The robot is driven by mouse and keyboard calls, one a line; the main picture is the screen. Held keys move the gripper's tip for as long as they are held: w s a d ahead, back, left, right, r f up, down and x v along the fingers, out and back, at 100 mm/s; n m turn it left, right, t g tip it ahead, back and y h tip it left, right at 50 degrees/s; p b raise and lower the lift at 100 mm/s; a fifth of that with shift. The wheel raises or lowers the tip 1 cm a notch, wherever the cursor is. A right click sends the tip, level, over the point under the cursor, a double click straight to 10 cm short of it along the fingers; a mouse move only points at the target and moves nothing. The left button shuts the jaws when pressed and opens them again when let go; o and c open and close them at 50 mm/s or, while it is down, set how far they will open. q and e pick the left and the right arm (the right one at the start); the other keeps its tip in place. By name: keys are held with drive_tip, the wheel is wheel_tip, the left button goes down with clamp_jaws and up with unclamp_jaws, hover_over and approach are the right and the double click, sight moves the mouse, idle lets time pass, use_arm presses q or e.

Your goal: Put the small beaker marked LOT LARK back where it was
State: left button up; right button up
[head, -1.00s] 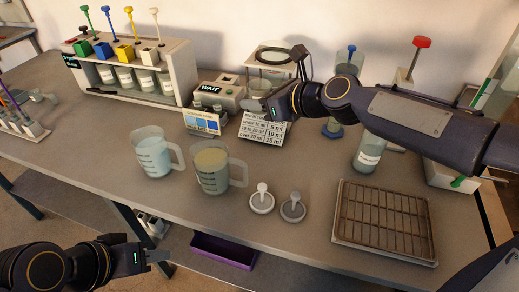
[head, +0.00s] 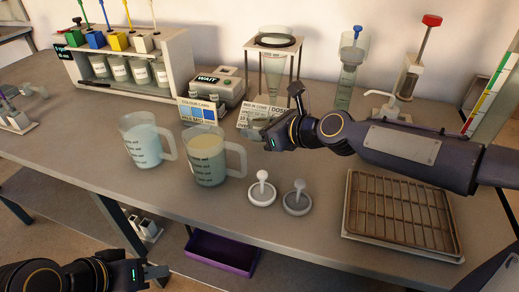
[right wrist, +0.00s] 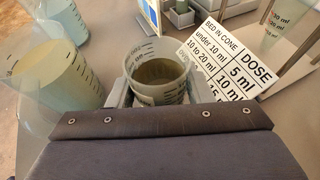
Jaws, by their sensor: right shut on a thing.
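My right gripper (head: 268,136) is shut on a small clear beaker (right wrist: 157,78) with dark graduation marks. In the right wrist view the beaker is upright between the fingers, with a little brownish content inside. No LOT LARK marking is readable on it. In the head view the beaker (head: 257,129) is mostly hidden by the gripper, in front of the dose card and right of the yellowish jug. My left gripper (head: 156,272) is low at the front left, off the table edge, with nothing visible in it; its finger gap is unclear.
Two jugs, one bluish (head: 146,150) and one yellowish (head: 208,160), stand left of my right gripper. A cone stand (head: 272,65) and dose card (head: 255,108) are behind it. Two small stoppers (head: 262,190) and a wire rack (head: 400,215) are in front. A beaker shelf (head: 130,72) stands back left.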

sight(259, 152)
drive_tip(key=shift+f+b, duration=0.65)
drive_tip(key=shift+f, duration=1.55)
drive_tip(key=shift+f, duration=0.25)
drive_tip(key=o, duration=1)
drive_tip(key=shift+r, duration=0.1)
drive_tip(key=shift+o, duration=0.2)
drive_tip(key=shift+r, duration=0.25)
drive_tip(key=shift+s+d, duration=0.1)
drive_tip(key=shift+d, duration=0.1)
drive_tip(key=p+v, duration=0.1)
drive_tip(key=v, duration=0.8)
drive_tip(key=shift+p, duration=0.3)
drive_tip(key=shift+p+v, duration=0.6)
drive_tip(key=shift+v, duration=0.65)
